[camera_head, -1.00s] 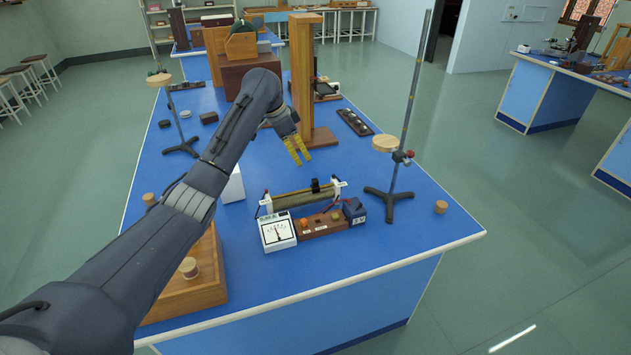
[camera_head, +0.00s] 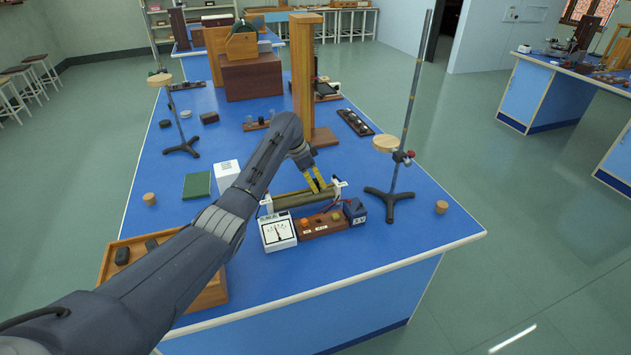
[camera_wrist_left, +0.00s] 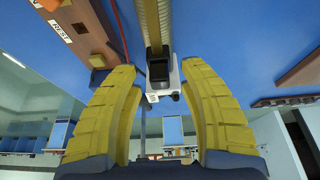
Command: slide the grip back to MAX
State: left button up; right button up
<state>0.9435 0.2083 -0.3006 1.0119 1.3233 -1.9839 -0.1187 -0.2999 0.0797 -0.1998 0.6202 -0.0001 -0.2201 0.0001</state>
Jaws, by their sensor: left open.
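The rheostat (camera_head: 292,201), a long ribbed tube between white end brackets, lies on the blue bench behind the meter. My left gripper (camera_head: 319,187) has its yellow fingers down at the right part of the rheostat, where they cover the slider grip in the head view. In the left wrist view the ribbed tube (camera_wrist_left: 154,22) runs down to the black slider grip (camera_wrist_left: 159,70), close to a white end bracket (camera_wrist_left: 161,95). The grip appears between the spread fingers (camera_wrist_left: 160,110), with a gap on each side. My right gripper is out of view.
In front of the rheostat stand a white meter (camera_head: 278,232), a wooden switch board (camera_head: 322,225) and a dark blue battery box (camera_head: 355,211). A tripod stand (camera_head: 390,195) rises at the right, and a wooden post (camera_head: 302,85) behind. Bench room is clear at front right.

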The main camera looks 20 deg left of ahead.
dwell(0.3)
pick_arm(q)
grip_shut()
dwell(0.3)
